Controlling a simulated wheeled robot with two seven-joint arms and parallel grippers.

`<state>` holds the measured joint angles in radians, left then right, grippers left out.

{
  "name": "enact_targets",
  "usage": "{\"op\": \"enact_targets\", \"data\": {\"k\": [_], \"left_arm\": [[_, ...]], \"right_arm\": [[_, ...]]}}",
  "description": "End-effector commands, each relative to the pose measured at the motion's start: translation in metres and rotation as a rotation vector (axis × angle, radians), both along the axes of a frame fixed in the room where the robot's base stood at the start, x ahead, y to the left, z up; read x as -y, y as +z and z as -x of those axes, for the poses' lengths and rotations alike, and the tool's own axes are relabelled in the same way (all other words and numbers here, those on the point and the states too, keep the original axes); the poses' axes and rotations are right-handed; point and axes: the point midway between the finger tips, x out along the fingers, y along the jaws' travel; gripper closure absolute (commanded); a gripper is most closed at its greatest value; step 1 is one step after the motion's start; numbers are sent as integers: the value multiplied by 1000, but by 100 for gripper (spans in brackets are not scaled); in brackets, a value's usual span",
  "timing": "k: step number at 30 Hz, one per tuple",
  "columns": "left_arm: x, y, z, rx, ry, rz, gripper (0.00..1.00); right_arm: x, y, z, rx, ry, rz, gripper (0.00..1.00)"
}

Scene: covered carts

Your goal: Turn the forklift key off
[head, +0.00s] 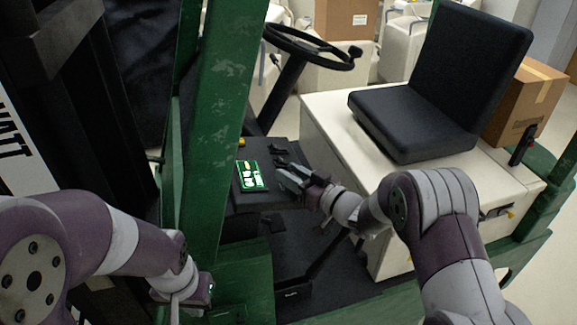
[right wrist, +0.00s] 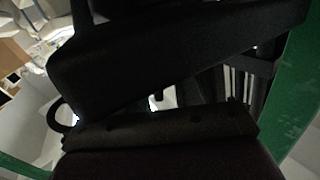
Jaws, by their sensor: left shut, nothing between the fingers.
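The forklift's dark dash panel (head: 262,197) lies below the steering wheel. It carries a lit green display (head: 250,176) and small dark levers (head: 281,151). I cannot make out the key; it may be hidden by my right gripper or too small to see. My right gripper (head: 284,178) is at the right side of the panel, its light fingertips apart, pointing left toward the display. I cannot tell whether it touches anything. My left gripper (head: 176,308) is low at the bottom edge, shut and empty, left of the panel and partly cut off.
A green post (head: 214,110) stands between my arms, left of the panel. The steering wheel (head: 312,46) is above and behind it. A black seat (head: 415,122) on a white body stands right. Close dark surfaces fill most of the right wrist view (right wrist: 170,70).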

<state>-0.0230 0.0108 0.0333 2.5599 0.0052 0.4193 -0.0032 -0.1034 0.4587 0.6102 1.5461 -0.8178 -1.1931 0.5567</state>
Motion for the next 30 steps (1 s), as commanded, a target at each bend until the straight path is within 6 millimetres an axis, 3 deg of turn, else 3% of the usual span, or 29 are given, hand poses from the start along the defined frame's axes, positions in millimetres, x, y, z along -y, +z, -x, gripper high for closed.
{"op": "enact_targets", "data": {"k": [11, 14, 15, 30], "left_arm": [[0, 3, 0, 0, 0, 0, 100], [0, 3, 0, 0, 0, 0, 100], [0, 3, 0, 0, 0, 0, 100], [0, -7, 0, 0, 0, 0, 100]], "right_arm": [[-8, -1, -8, 0, -2, 0, 66], [-8, -1, -8, 0, -2, 0, 95], [-8, -1, -8, 0, -2, 0, 100], [-9, -3, -7, 20, 92, -5, 100]]}}
